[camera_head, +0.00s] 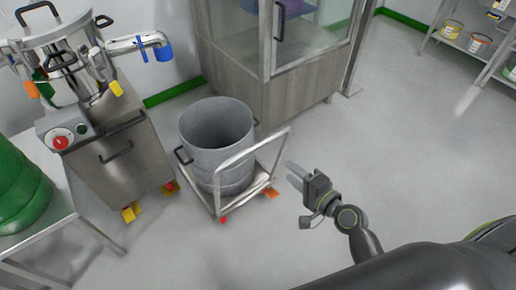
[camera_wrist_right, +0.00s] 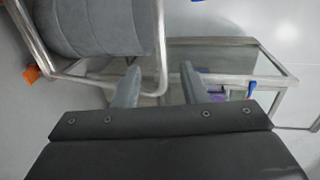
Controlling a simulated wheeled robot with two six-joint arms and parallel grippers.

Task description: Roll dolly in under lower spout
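The dolly (camera_head: 262,186) is a low wheeled platform with a pale tubular handle (camera_head: 250,150) on its right side. A grey open drum (camera_head: 217,150) stands upright on it. A steel spout with a blue end (camera_head: 160,50) sticks out from the machine at upper left, behind and left of the drum; the drum is not beneath it. My right gripper (camera_head: 291,172) is just right of the handle, apart from it. In the wrist view its two fingers (camera_wrist_right: 158,82) are spread, with the handle tube (camera_wrist_right: 162,50) showing beyond and between them. My left gripper is out of view.
The machine's steel cabinet (camera_head: 118,160) stands left of the dolly, with yellow feet. A glass-fronted cabinet (camera_head: 290,95) is behind. A green drum (camera_head: 20,190) sits on a table at far left. Shelves with tubs (camera_head: 480,42) are far right.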

